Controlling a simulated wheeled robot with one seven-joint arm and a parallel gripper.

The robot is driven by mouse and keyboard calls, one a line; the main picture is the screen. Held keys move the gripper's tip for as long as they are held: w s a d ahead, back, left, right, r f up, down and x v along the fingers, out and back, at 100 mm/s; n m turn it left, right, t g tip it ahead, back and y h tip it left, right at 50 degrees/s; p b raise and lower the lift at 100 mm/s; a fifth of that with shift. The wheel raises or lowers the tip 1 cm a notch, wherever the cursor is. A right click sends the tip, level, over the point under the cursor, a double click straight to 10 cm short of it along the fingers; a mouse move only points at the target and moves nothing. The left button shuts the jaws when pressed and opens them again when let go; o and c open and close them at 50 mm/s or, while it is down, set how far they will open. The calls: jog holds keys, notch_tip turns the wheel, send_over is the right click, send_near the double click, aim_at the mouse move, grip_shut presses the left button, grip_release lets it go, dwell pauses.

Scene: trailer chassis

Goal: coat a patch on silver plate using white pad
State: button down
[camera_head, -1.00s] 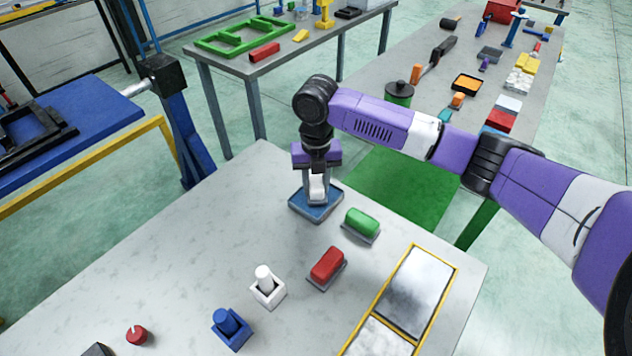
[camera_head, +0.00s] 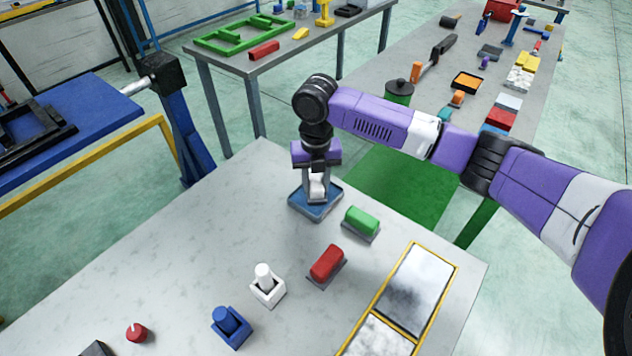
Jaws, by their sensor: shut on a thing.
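My gripper (camera_head: 317,190) points down over a blue tray (camera_head: 326,207) near the far corner of the table. Its fingers are shut on a white pad (camera_head: 317,185), which is partly hidden between them. The pad is low, at the tray; I cannot tell whether it touches the tray's inside. A silver plate (camera_head: 421,277) in a yellow frame lies flat at the table's right side, clear of my gripper. It looks smooth with cloudy lighter and darker areas. A second, rougher whitish panel (camera_head: 378,338) lies nearer in the same frame.
A green block (camera_head: 361,221) and a red block (camera_head: 326,263) sit on grey bases between the tray and the plate. A white handled piece (camera_head: 266,284), a blue one (camera_head: 230,327) and a red knob (camera_head: 137,332) stand nearer.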

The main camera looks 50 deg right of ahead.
aim_at(316, 181)
jog(key=shift+f, duration=0.45)
dwell(1.1)
jog(key=shift+r+p, duration=2.35)
jog(key=shift+r, duration=1.25)
